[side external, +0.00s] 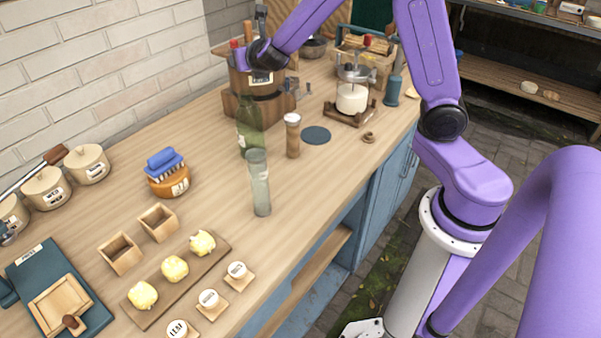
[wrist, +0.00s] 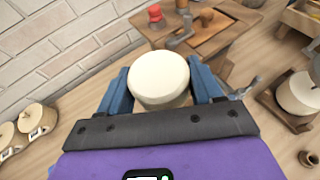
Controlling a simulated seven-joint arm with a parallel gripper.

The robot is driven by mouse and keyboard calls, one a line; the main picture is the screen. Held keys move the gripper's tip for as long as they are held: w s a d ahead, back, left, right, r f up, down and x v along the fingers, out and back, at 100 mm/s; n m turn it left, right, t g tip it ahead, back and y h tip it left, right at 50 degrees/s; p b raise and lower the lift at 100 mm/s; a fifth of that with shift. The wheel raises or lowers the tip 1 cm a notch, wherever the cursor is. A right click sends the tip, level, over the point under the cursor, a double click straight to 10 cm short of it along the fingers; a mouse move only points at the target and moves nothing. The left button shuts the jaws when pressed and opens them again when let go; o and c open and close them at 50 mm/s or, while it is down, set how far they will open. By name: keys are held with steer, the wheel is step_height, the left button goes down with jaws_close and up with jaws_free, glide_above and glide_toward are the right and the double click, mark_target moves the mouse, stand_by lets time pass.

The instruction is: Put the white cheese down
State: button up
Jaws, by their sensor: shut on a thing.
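In the wrist view the white cheese (wrist: 158,84), a pale round cylinder, sits between the two blue fingers of my gripper (wrist: 160,76). The fingers are shut on its sides, and its flat top faces the camera. In the side external view my wrist is at the back left of the counter, by the wooden churn (side external: 258,106). The cheese and fingertips cannot be made out there. I cannot tell how high the cheese is held.
A press (side external: 357,74) holding another white cylinder (side external: 352,98) stands right of the churn. A green bottle (side external: 249,128), a clear glass bottle (side external: 259,185), a wooden shaker (side external: 292,136) and a dark round mat (side external: 316,135) stand in front.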

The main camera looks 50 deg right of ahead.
steer(key=s+d+f+n+t+y, duration=0.1)
steer(key=s+d+f+n+y, duration=0.1)
steer(key=s, duration=1)
steer(key=shift+d+n+y, duration=0.3)
steer(key=shift+d, duration=0.3)
steer(key=shift+f, duration=0.1)
